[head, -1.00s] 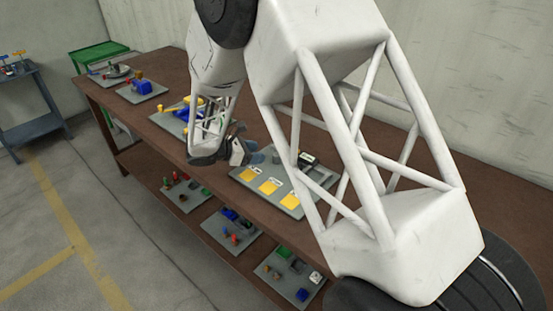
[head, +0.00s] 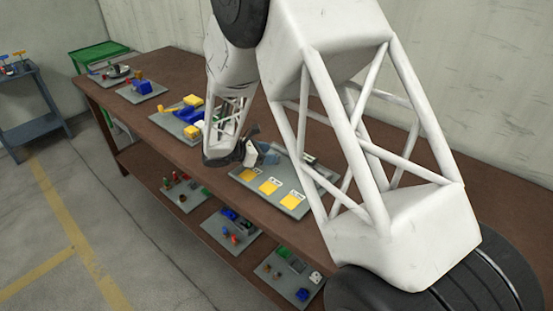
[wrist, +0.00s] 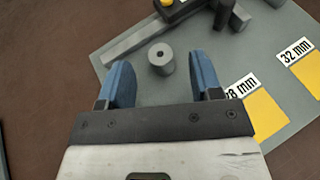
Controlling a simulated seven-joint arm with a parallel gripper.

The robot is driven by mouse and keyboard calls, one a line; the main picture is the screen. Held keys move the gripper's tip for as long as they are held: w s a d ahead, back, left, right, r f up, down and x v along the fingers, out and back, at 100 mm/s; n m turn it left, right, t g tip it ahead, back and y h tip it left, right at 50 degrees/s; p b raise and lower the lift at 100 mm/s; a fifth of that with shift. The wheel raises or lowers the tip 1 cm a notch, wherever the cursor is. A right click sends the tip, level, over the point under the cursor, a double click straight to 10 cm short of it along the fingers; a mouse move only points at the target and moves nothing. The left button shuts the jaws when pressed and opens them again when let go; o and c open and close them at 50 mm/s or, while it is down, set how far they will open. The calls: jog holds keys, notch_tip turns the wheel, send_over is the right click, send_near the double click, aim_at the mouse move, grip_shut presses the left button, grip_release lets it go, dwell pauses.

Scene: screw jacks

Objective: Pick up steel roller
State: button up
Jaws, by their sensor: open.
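The steel roller (wrist: 161,59) is a short grey cylinder with a small dark hole in its end. In the wrist view it stands on the grey board (wrist: 140,75), just beyond and between my two blue fingertips. My gripper (wrist: 162,75) is open with nothing between its fingers. In the head view my gripper (head: 262,155) is over the far left part of the board with yellow labelled squares. The roller cannot be made out in the head view.
A grey bar and yellow-and-black part (wrist: 172,10) lie close behind the roller. Yellow squares marked 28 mm and 32 mm (wrist: 300,60) are to the right. Another board with blue and yellow parts (head: 185,118) lies to the left on the brown bench (head: 160,65).

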jog(key=shift+x, duration=1.55)
jog(key=shift+c, duration=0.2)
jog(key=c, duration=1)
notch_tip(320, 180, up, 18)
